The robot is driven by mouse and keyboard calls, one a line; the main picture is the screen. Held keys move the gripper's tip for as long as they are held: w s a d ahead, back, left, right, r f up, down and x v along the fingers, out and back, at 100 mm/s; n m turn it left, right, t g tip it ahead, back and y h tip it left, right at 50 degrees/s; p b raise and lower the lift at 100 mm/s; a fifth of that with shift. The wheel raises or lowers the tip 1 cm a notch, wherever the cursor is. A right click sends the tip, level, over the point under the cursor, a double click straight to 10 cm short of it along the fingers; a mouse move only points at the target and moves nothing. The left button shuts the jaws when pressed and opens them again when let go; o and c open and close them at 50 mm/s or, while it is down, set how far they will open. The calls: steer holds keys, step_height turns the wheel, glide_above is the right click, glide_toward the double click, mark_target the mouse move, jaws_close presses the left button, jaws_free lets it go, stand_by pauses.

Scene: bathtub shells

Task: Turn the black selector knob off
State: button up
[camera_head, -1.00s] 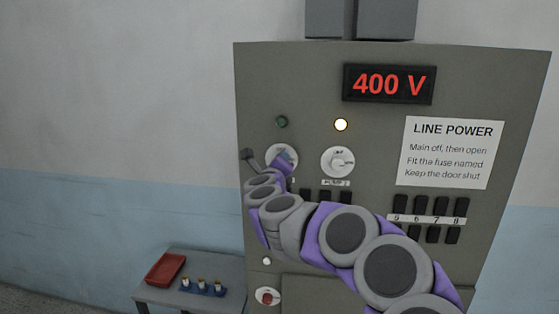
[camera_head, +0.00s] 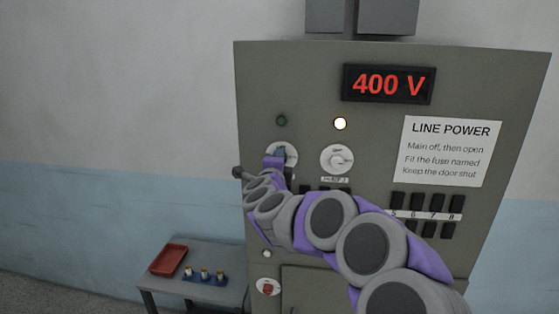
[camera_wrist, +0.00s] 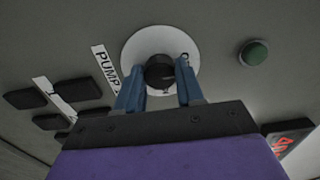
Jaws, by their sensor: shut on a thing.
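The black selector knob (camera_wrist: 158,72) sits on a round white dial plate (camera_wrist: 135,52) beside a label that begins "PUMP". In the wrist view my gripper (camera_wrist: 160,80) has its two blue fingers on either side of the knob, shut on it. In the head view my gripper (camera_head: 277,158) is at the left dial plate (camera_head: 289,150) and hides the knob there. The dial's markings are mostly covered, so the knob's exact setting cannot be read.
A dark green lamp (camera_head: 281,121) is above my gripper. Rows of black switches (camera_head: 428,203) lie lower right. A small table (camera_head: 215,258) with a red tray (camera_head: 169,260) stands lower left.

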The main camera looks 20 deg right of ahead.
steer(key=shift+a+f, duration=0.1)
steer(key=shift+f, duration=0.2)
steer(key=o, duration=1)
steer(key=shift+w, duration=0.15)
steer(key=shift+o, duration=0.2)
steer(key=shift+r, duration=0.15)
steer(key=shift+a, duration=0.1)
steer(key=shift+s, duration=0.25)
steer(key=b+v, duration=0.1)
steer(key=v, duration=1.6)
steer(key=shift+a, duration=0.2)
steer(key=shift+w, duration=0.1)
